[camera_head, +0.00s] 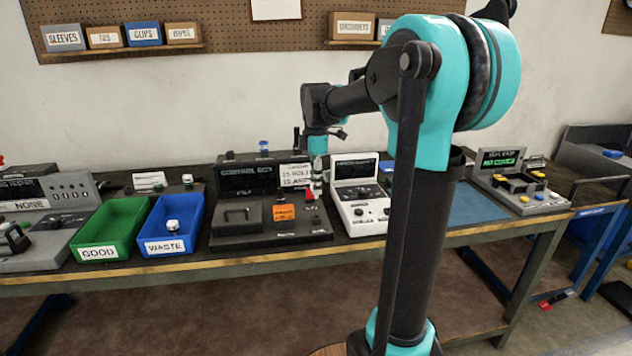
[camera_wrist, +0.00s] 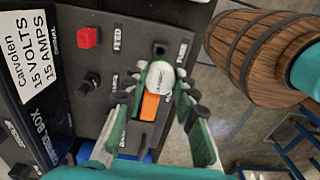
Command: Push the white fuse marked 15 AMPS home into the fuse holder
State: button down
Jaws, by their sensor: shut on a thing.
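The white fuse (camera_wrist: 159,74) is between the fingertips of my gripper (camera_wrist: 161,82) in the wrist view, over the control box panel. Its 15 AMPS marking is not legible. The fingers are closed on its sides. The fuse and fingers hide the fuse holder, and I cannot tell how deep the fuse sits. In the head view my gripper (camera_head: 318,182) points down over the right part of the control box (camera_head: 228,228); the fuse is too small to make out there.
An orange part (camera_wrist: 150,106) is on the panel beside the fingers. A red button (camera_wrist: 87,37) and a black knob (camera_wrist: 89,83) stand near. A white device (camera_head: 362,213) is close on the right of the box. The blue WASTE bin (camera_head: 160,213) and green GOOD bin (camera_head: 98,223) are left.

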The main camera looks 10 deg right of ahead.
jog(key=shift+f, duration=2.7)
jog(key=shift+f, duration=1.65)
jog(key=c, duration=1.1)
grip_release()
jog(key=shift+r, duration=0.1)
notch_tip(320, 180, up, 12)
jog(key=shift+f, duration=0.1)
jog(key=shift+s+f, duration=0.1)
jog(key=s+d+f+m+t, duration=0.1)
jog(key=s+f+m, duration=0.5)
jog(key=s+f, duration=0.1)
jog(key=s+d+f+m+t, duration=0.1)
jog(key=s+f+m, duration=0.5)
jog(key=s+f, duration=0.1)
jog(key=s+d+f+m+t, duration=0.2)
jog(key=s+f+m, duration=0.4)
jog(key=s+f, duration=0.2)
jog(key=shift+f, duration=0.35)
